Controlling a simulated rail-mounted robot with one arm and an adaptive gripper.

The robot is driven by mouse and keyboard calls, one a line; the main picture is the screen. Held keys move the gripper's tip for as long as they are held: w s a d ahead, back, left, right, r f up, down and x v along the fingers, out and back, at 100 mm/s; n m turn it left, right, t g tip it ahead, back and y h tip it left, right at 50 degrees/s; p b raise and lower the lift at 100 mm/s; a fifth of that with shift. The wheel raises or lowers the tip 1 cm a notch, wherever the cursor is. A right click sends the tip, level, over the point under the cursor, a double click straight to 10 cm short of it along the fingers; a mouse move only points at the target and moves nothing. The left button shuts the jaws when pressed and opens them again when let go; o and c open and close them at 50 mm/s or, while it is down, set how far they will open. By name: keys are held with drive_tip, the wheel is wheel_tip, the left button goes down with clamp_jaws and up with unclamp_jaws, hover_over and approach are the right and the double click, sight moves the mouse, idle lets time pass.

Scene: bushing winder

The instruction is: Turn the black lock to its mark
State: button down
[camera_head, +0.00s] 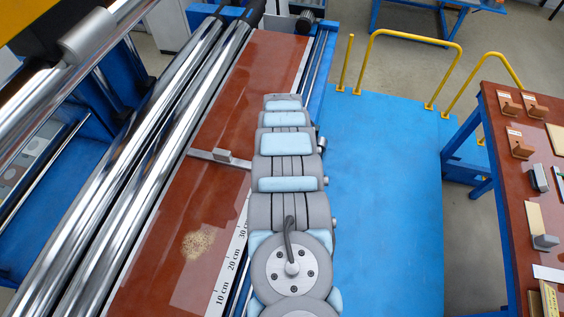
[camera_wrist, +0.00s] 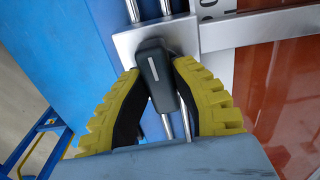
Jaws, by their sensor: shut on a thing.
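The black lock (camera_wrist: 158,75) is in the middle of the wrist view, a dark lever with a pale line on its face. It sits at a silver block (camera_wrist: 128,43) on a pair of thin rails. My gripper (camera_wrist: 157,76), with ribbed yellow fingers and dark inner pads, is shut on the lock, one finger on each side. The lock's lower part lies between the fingers. I cannot make out a separate mark for it. In the head view my arm hides the lock and the gripper.
A silver crossbar (camera_head: 208,156) reaches over the reddish-brown board (camera_head: 190,215), beside a centimetre scale (camera_head: 233,262). Large steel rollers (camera_head: 150,150) lie to the left. A blue platform (camera_head: 385,170) with yellow railings and a parts table (camera_head: 510,150) are to the right.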

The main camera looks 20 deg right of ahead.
drive_tip(key=shift+m, duration=0.3)
idle(0.4)
drive_tip(key=c, duration=0.8)
unclamp_jaws()
drive_tip(key=shift+s+f, duration=0.1)
drive_tip(key=shift+c, duration=0.2)
drive_tip(key=shift+r, duration=0.65)
wheel_tip(320, 180, up, 11)
drive_tip(key=shift+f, duration=0.15)
